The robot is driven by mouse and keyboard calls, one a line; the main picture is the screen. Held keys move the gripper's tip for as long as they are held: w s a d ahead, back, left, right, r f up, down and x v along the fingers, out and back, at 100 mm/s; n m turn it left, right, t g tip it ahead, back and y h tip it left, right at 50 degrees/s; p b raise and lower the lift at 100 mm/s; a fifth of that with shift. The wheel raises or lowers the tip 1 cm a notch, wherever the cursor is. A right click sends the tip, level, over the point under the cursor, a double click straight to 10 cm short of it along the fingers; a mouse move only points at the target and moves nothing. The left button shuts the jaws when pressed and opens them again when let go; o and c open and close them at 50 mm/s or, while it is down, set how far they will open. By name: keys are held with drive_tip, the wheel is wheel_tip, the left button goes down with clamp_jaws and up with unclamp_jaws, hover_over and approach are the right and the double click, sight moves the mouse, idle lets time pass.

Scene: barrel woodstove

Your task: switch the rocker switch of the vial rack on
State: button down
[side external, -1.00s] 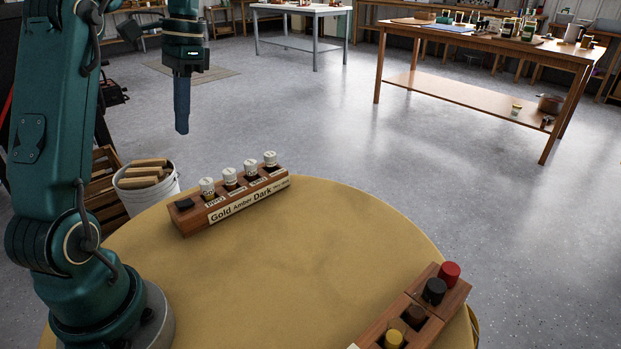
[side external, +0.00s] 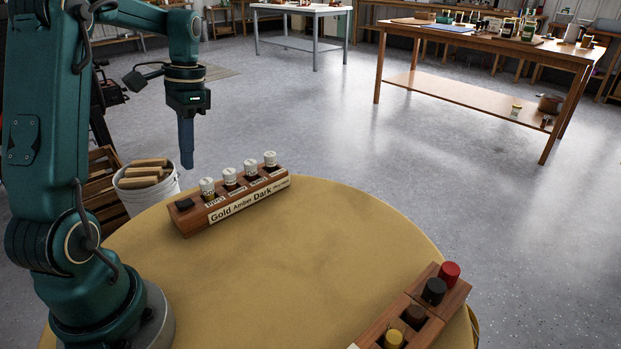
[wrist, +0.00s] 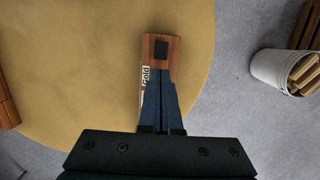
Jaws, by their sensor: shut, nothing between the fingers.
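The vial rack (side external: 236,207) is a wooden block with several white-capped vials and a front label reading Gold, Amber, Dark. It stands near the far left edge of the round table. Its black rocker switch (side external: 184,204) is on the left end of the top; it also shows in the wrist view (wrist: 161,49). Which way the rocker is tipped is too small to tell. My gripper (side external: 187,165) is shut and empty, pointing down above the switch end of the rack, apart from it. In the wrist view its fingers (wrist: 161,76) hide much of the rack.
A second wooden rack (side external: 453,297) with red, black, brown and yellow caps stands at the table's right front. The yellow tabletop (side external: 290,265) between the racks is clear. A white bucket of wood (side external: 145,187) stands on the floor at the left, beyond the table edge.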

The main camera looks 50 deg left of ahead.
sight(180, 204)
drive_tip(key=f, duration=0.2)
drive_tip(key=s+f, duration=0.1)
drive_tip(key=f, duration=0.4)
drive_tip(key=shift+s, duration=0.15)
drive_tip(key=shift+f+g, duration=0.3)
drive_tip(key=shift+s, duration=0.1)
drive_tip(key=shift+s+r, duration=0.3)
drive_tip(key=shift+s, duration=0.5)
drive_tip(key=shift+r, duration=0.1)
drive_tip(key=v, duration=1.4)
drive_tip(key=shift+s, duration=0.15)
